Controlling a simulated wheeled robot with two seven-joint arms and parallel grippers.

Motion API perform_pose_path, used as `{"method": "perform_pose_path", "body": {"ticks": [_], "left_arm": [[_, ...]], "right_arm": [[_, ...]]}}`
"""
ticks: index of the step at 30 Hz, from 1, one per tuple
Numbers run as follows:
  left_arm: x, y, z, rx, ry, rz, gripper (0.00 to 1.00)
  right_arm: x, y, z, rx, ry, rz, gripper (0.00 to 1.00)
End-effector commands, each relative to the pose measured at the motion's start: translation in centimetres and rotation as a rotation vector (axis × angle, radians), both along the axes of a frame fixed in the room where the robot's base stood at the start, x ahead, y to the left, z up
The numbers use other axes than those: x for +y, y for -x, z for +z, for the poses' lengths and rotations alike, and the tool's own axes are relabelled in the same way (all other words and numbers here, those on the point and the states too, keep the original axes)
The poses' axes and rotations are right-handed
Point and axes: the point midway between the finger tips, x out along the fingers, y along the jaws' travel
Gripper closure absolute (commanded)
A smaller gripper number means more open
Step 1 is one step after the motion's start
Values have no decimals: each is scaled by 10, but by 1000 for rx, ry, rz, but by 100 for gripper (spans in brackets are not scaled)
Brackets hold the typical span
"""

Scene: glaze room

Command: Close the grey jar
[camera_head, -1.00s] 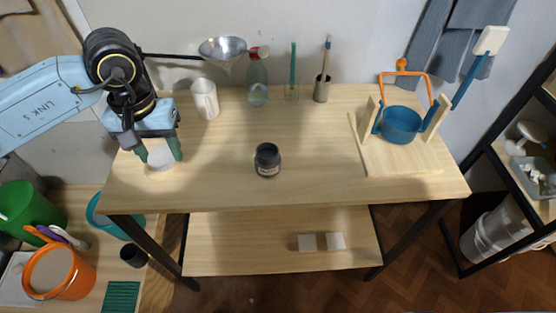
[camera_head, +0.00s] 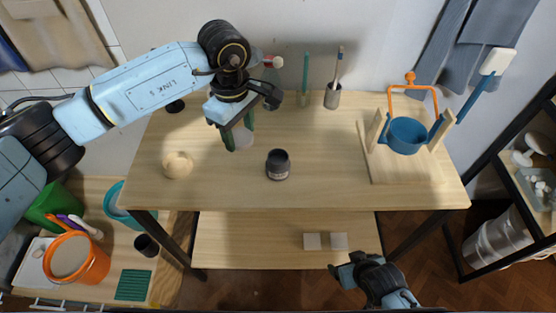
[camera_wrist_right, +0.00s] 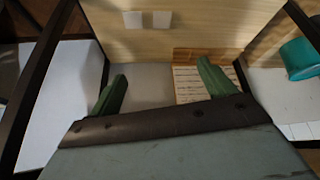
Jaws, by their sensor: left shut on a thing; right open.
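The grey jar (camera_head: 278,165) is small and dark and stands upright near the middle of the table. Its dark top looks open. My left gripper (camera_head: 238,139) is above the table, to the left of the jar and slightly farther back. My right gripper (camera_head: 347,268) is low in front of the table, far from the jar. In the right wrist view its green fingers (camera_wrist_right: 160,82) are apart with nothing between them.
A round wooden piece (camera_head: 177,166) lies on the table at left. A metal cup (camera_head: 332,97) with brushes stands at the back. The table right of the jar is clear.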

Motion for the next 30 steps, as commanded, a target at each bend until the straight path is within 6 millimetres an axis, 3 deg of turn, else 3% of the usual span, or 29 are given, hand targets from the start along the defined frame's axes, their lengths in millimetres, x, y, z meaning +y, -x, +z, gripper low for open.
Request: {"method": "perform_pose_path", "body": {"ticks": [1,6,11,14,21,30], "left_arm": [[-12,-1,4,4,1,67,71],[-41,-4,7,7,-4,285,71],[-62,-5,9,7,-9,444,71],[-73,-5,11,7,-12,528,71],[-79,-5,10,6,-14,587,71],[-82,-5,10,5,-15,608,71]], "right_arm": [[7,-11,33,-35,-11,8,17],[23,-29,113,-112,-39,24,17],[37,-39,174,-189,-69,49,17],[57,-56,208,-295,-112,100,17],[104,-91,234,-513,-236,250,17],[128,-100,243,-617,-331,356,17]]}}
